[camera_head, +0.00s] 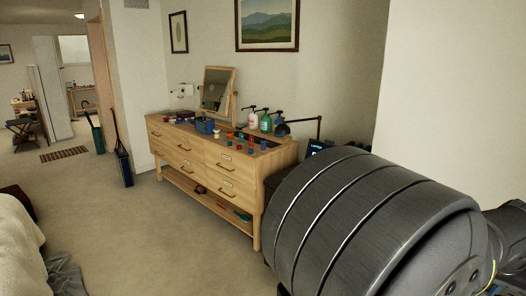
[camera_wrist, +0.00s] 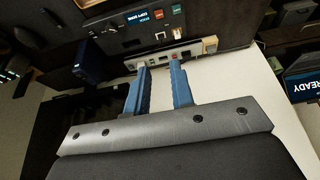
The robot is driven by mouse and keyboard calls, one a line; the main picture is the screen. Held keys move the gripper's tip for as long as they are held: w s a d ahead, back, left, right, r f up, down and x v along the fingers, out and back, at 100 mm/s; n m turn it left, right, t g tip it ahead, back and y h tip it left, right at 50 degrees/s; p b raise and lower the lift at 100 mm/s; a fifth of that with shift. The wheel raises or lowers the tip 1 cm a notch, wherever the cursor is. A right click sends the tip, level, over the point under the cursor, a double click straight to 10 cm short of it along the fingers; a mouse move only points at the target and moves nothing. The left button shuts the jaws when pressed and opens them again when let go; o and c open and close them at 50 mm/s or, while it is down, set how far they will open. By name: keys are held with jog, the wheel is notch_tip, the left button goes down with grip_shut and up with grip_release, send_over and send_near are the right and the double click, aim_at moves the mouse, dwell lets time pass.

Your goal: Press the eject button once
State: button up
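In the wrist view, my gripper (camera_wrist: 159,68) has two blue fingers with a clear gap between them and nothing held. I cannot tell whether a fingertip touches the panel. No eject label is readable, so I cannot tell which control is the eject button. Behind the panel stands a black unit (camera_wrist: 160,32) with a small lit display (camera_wrist: 136,16) that seems to read "COPY DONE". The gripper is not visible in the head view.
A screen reading "READY" (camera_wrist: 302,82) is at the right of the wrist view. A dark blue item (camera_wrist: 90,60) stands left of the panel. In the head view, a wooden dresser (camera_head: 215,165) holds bottles and a mirror; open carpet (camera_head: 150,220) lies in front.

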grip_shut()
dwell(1.1)
